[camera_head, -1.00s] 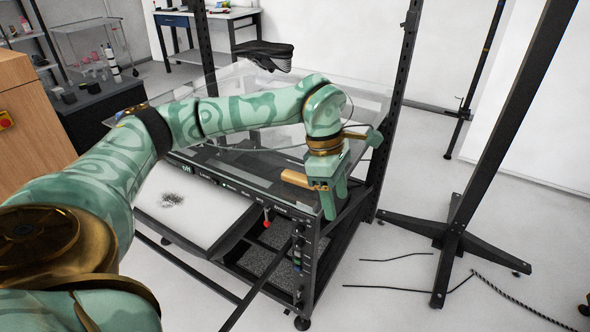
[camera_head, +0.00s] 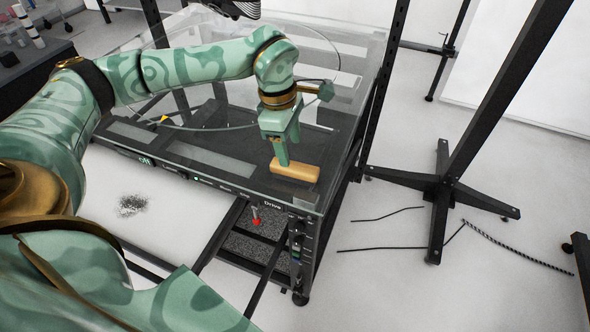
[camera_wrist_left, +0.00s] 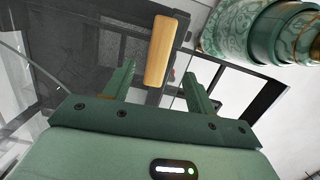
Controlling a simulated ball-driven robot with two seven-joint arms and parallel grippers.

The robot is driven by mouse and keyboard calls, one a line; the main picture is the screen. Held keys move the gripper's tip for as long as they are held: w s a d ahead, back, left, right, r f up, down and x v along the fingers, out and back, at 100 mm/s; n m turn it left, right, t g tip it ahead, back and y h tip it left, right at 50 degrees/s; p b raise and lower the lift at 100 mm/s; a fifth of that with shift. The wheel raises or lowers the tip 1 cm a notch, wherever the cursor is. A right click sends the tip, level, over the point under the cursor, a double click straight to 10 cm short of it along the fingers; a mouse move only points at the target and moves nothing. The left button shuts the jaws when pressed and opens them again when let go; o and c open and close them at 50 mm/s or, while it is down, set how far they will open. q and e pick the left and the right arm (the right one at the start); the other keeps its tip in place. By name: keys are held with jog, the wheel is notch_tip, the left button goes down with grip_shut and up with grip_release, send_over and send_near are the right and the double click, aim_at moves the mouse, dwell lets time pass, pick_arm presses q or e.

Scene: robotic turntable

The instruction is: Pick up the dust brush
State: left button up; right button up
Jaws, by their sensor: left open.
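The dust brush (camera_head: 295,170) lies near the front right corner of the clear-topped turntable. Its pale wooden body shows; I cannot make out bristles. My left gripper (camera_head: 284,150) points down at the brush, with a finger overlapping its left part in the head view. In the left wrist view the brush (camera_wrist_left: 160,50) lies beyond and between the fingertips of my open left gripper (camera_wrist_left: 158,78), not clasped. Whether a finger touches it I cannot tell. My right gripper is not in view.
The turntable's clear cover (camera_head: 345,110) surrounds the brush. A dark dust pile (camera_head: 132,205) lies on the white panel at left. A red knob (camera_head: 256,221) is on the front. A black stand (camera_head: 443,190) and loose cables are on the floor at right.

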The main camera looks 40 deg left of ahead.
aim_at(294, 165)
pick_arm(q)
jog(key=f, duration=0.3)
jog(key=shift+w+d+f+b, duration=0.1)
jog(key=shift+d+b, duration=0.1)
jog(key=shift+b, duration=0.1)
jog(key=f, duration=0.1)
jog(key=f+b, duration=0.1)
jog(key=f, duration=0.1)
jog(key=f+b, duration=0.1)
jog(key=f, duration=0.1)
jog(key=shift+w+d+f, duration=0.1)
jog(key=shift+w+d, duration=0.1)
jog(key=shift+d, duration=0.1)
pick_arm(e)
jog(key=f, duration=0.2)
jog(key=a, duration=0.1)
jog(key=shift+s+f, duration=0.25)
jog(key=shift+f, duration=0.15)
pick_arm(q)
jog(key=c, duration=1.1)
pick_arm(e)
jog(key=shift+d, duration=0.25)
